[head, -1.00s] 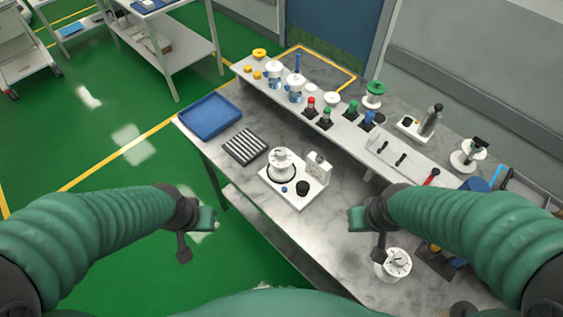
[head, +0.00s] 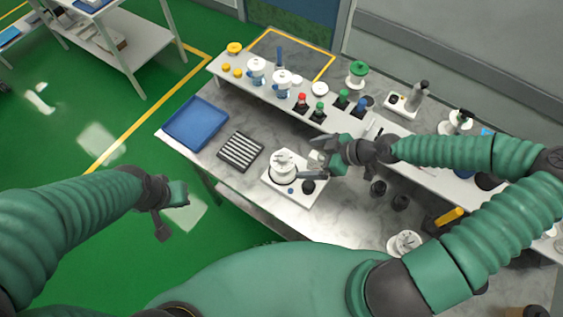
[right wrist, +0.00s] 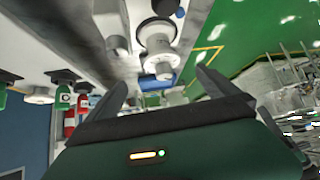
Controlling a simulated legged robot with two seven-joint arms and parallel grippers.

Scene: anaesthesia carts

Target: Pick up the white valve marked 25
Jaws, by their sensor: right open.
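No marking 25 is readable in either view, so I cannot tell for sure which white part is the valve. A round white part (head: 283,163) stands on a white base plate (head: 296,200) on the bench. Two white valve-like parts with blue marks, one left (head: 257,69) and one right (head: 282,81), stand on the raised shelf. My right gripper (head: 311,160) is open and empty, just right of the round white part, partly covering a small white block. In the right wrist view its fingers (right wrist: 163,88) are wide apart. My left gripper (head: 170,208) hangs left of the bench, its jaws unclear.
A blue tray (head: 196,123) and a ribbed dark block (head: 240,151) lie left of the base plate. The shelf (head: 330,122) holds red, green and blue-topped parts and a green-topped spool (head: 357,73). A white dial part (head: 404,243) sits at the front right.

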